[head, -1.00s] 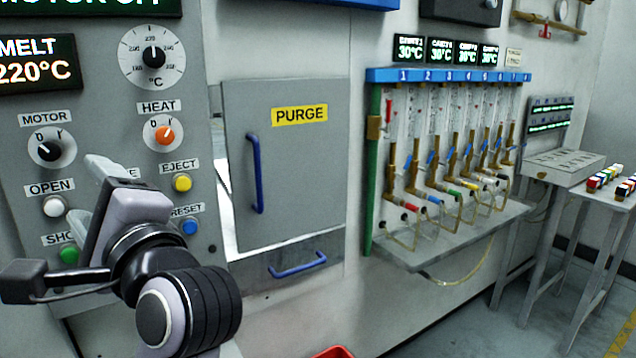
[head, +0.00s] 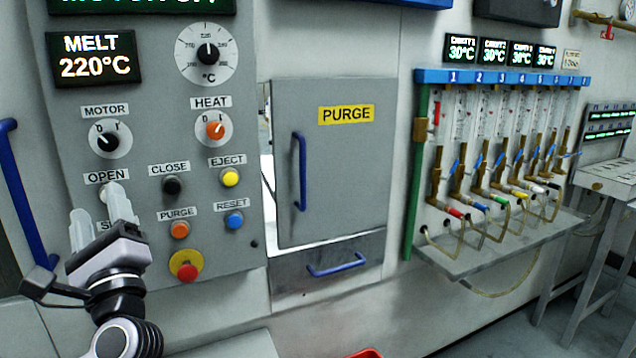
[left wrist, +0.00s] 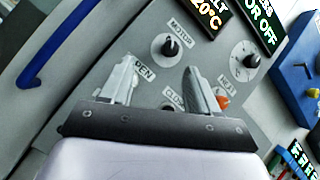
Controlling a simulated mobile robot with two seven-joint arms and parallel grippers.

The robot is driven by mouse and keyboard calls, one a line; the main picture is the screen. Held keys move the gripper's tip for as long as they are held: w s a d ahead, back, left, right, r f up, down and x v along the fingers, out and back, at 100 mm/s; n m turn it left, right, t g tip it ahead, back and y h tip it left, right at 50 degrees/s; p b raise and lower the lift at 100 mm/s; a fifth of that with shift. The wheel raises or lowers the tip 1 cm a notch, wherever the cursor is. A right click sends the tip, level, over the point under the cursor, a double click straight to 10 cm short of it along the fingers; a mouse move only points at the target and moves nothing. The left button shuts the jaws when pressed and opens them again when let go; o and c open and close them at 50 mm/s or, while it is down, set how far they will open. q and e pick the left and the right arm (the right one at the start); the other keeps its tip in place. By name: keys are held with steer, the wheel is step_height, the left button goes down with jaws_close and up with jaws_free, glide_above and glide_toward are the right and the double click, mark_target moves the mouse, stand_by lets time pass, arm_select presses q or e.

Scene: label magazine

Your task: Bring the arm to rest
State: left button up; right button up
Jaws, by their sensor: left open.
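My left gripper (head: 98,216) is in front of the lower left of the grey control panel (head: 130,210) in the head view. Its two pale fingers are apart, with nothing between them. They partly cover the OPEN button (head: 112,192) and hide the button below it. In the left wrist view the left gripper (left wrist: 158,85) points toward the panel, its fingers spread beside the OPEN label (left wrist: 146,72). The motor knob (left wrist: 170,46) shows beyond them. I cannot tell how far the fingertips are from the panel. My right gripper is not in view.
Right of the panel is a PURGE door (head: 335,175) with a blue handle (head: 300,172). A red emergency button (head: 187,268) sits low on the panel. A shelf (head: 505,245) with tubes and valves juts out at right. A blue handle (head: 25,195) stands at far left.

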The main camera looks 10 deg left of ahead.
arm_select(q)
step_height(320, 180, down, 18)
steer(key=w+d+h, duration=0.1)
steer(key=w+h, duration=0.1)
steer(key=h, duration=0.7)
steer(key=s+d+f+n+g+h, duration=0.1)
steer(key=s+f+n+g+h, duration=0.15)
steer(key=f, duration=0.55)
steer(key=s+d+f+n+g+h, duration=0.1)
steer(key=s+d+f+g+h, duration=0.15)
steer(key=f, duration=0.55)
steer(key=s+d+f+n+g+h, duration=0.1)
steer(key=s+f+n+g+h, duration=0.25)
steer(key=s+f+n, duration=0.8)
steer(key=s+d+n+t+h, duration=0.1)
steer(key=s+d+n, duration=0.1)
steer(key=d, duration=0.8)
steer(key=shift+s+d, duration=0.25)
steer(key=shift+s, duration=0.45)
steer(key=shift+f, duration=0.1)
steer(key=shift+t, duration=0.25)
